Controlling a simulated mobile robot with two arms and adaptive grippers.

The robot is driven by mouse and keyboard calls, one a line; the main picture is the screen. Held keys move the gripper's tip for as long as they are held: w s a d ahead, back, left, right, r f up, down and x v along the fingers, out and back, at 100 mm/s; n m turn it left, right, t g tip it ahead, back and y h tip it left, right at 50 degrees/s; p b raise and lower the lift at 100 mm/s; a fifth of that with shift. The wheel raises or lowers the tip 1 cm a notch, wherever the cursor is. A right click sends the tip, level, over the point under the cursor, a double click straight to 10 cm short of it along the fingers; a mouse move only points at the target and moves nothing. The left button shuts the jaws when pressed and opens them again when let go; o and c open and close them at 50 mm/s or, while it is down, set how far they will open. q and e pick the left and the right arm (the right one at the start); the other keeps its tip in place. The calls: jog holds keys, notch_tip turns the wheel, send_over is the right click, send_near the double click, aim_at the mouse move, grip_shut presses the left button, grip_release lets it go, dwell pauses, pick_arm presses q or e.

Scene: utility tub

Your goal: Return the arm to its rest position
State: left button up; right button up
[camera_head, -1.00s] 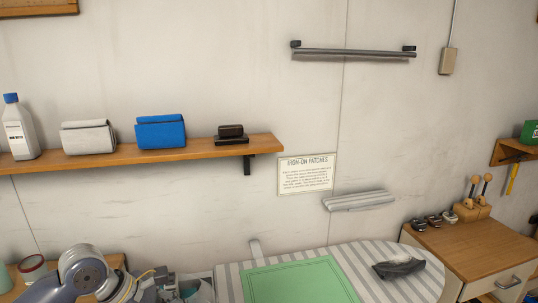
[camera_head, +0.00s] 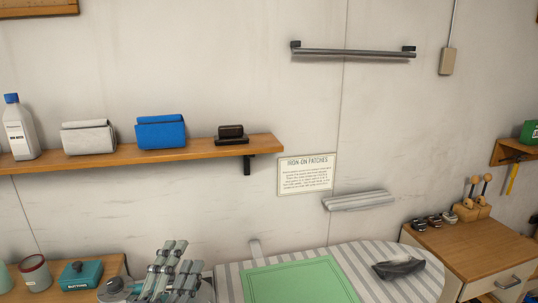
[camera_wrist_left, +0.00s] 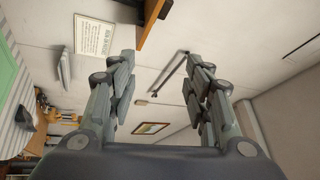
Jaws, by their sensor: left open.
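My left gripper (camera_head: 179,257) shows at the bottom of the head view, left of the ironing board (camera_head: 405,273), with its grey-green fingers pointing up. In the left wrist view the same gripper (camera_wrist_left: 160,72) has its two fingers spread wide with nothing between them. Behind the fingers there are the wall and a framed picture (camera_wrist_left: 151,128). The rest of the left arm is hidden below the frame. My right gripper is in neither view.
A wooden shelf (camera_head: 110,156) with a bottle, a grey and a blue cloth bundle and a dark block runs along the wall. A teal buttons box (camera_head: 82,274) and a cup (camera_head: 35,272) stand at lower left. A drawer cabinet (camera_head: 470,252) is at right.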

pick_arm(q)
jog(key=s+a+f+n+g+y, duration=0.35)
jog(key=f+n, duration=0.25)
jog(key=f, duration=0.4)
jog(key=s+a+f+n+g+y, duration=0.3)
jog(key=s+f+n+g, duration=0.15)
jog(key=f, duration=0.45)
jog(key=s+d+f+n+g+h, duration=0.25)
jog(key=s+f+n+g, duration=0.25)
jog(key=s+f+g, duration=0.8)
jog(key=s+f+t+b, duration=0.15)
jog(key=s+f, duration=0.25)
jog(key=f, duration=1.1)
jog(key=s+f+t+b, duration=0.1)
jog(key=s+f+b, duration=0.15)
jog(key=f, duration=1.25)
jog(key=s+a+f+g+b, duration=0.1)
jog(key=s+a+f, duration=0.1)
jog(key=s+f, duration=1.4)
jog(key=shift+s+a+f+m, duration=0.25)
jog(key=shift+s+f+m, duration=0.1)
jog(key=shift+s+f, duration=0.05)
